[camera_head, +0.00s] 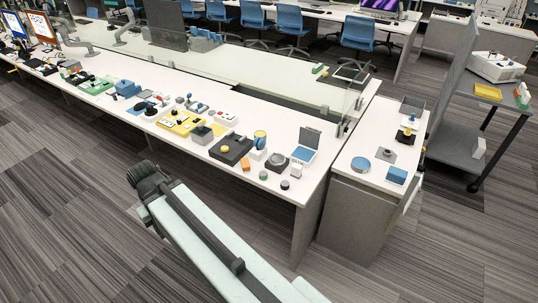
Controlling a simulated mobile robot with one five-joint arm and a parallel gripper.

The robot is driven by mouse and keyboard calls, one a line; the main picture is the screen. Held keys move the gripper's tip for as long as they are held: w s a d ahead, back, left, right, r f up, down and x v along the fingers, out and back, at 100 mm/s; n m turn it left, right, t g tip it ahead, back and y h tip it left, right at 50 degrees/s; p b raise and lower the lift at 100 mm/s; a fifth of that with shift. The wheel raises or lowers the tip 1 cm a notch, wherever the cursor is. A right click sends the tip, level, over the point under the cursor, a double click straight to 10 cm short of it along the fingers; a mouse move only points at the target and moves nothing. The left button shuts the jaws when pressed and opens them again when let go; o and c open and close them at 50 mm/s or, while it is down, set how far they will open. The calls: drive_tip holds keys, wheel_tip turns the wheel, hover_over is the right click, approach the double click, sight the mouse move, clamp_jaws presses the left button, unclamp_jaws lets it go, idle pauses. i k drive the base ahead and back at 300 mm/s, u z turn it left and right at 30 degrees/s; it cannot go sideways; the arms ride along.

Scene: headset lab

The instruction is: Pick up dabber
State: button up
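I cannot tell for sure which thing is the dabber; many items are too small to name. A small knobbed item in black and yellow (404,135) stands on a grey base on the low grey cabinet at the right. My pale arm reaches up from the bottom edge to a dark joint, over the floor in front of the long bench. No gripper fingers show, so I cannot see what my gripper holds.
The long white bench (309,120) carries several small devices, with a clear panel along its back. The white-topped grey cabinet (377,172) holds a blue box (397,176) and a round blue-topped item (361,164). A grey cart (466,131) stands at right. Floor in front is clear.

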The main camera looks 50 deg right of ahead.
sight(296, 169)
drive_tip(key=i, duration=2.05)
drive_tip(key=z, duration=2.55)
drive_tip(key=i, duration=0.1)
drive_tip(key=u, duration=1.15)
